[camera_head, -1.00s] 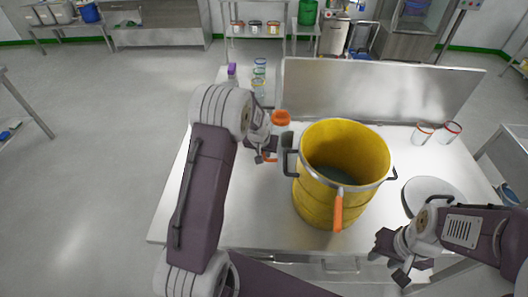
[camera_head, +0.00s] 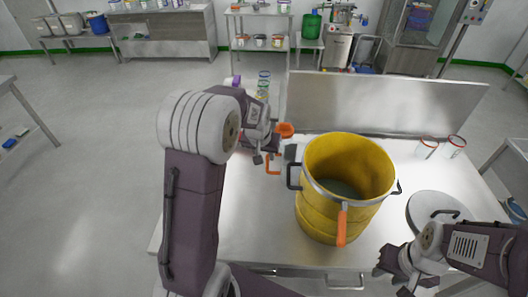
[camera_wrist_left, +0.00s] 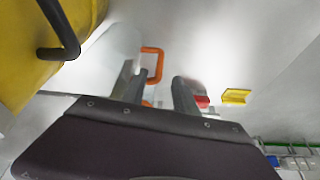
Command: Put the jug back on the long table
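The jug (camera_head: 285,130) has an orange rim and an orange loop handle (camera_head: 272,166); its clear body is hard to make out. It is just left of the big yellow drum on the steel table (camera_head: 240,215); whether its base touches the table is not clear. My left gripper (camera_head: 265,155) is at the jug's handle. In the left wrist view the fingers (camera_wrist_left: 160,88) stand apart, with the orange handle (camera_wrist_left: 152,50) seen between and beyond them, closer to the left finger. My right gripper (camera_head: 398,274) is low at the table's front right, with nothing seen in it.
The yellow drum (camera_head: 322,218) with black side handles and an orange front handle stands close right of the jug. A round lid (camera_head: 430,208) lies at the right. Two jars (camera_head: 427,149) stand back right. Several small jars (camera_head: 263,85) stand back left. Bare table lies front left.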

